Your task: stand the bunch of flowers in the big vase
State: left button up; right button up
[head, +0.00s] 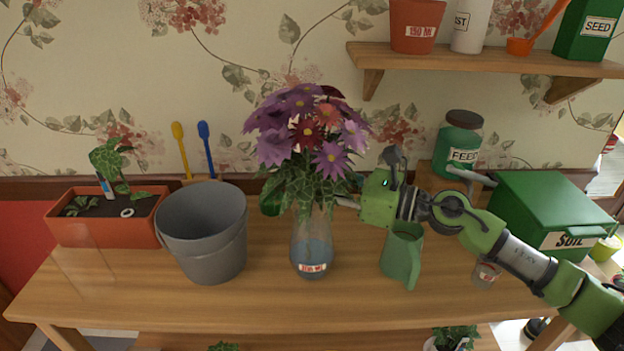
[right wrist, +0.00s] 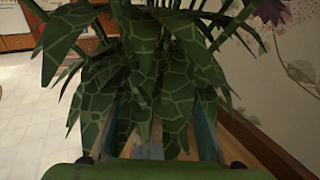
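The bunch of flowers (head: 305,130), purple and red with green leaves, is upright at the mouth of a clear glass vase (head: 312,250) holding bluish water, with a label low on its front. Leaves hide the rim and most of the stems. My right gripper (head: 345,202) reaches in from the right at the height of the lower leaves, just above the vase. In the right wrist view the leaves (right wrist: 150,80) hang over and between its two fingers (right wrist: 163,140), which stand apart. The leaves hide whether the fingers grip the stems. My left gripper is out of view.
On the wooden table (head: 130,285) stand a grey bucket (head: 210,235) left of the vase, a planter (head: 105,228), a green jug (head: 402,258) under my right gripper, and a green soil box (head: 545,220). A shelf (head: 480,58) hangs upper right.

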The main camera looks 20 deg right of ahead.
jog(key=v, duration=1.2)
dwell(0.3)
dwell(0.4)
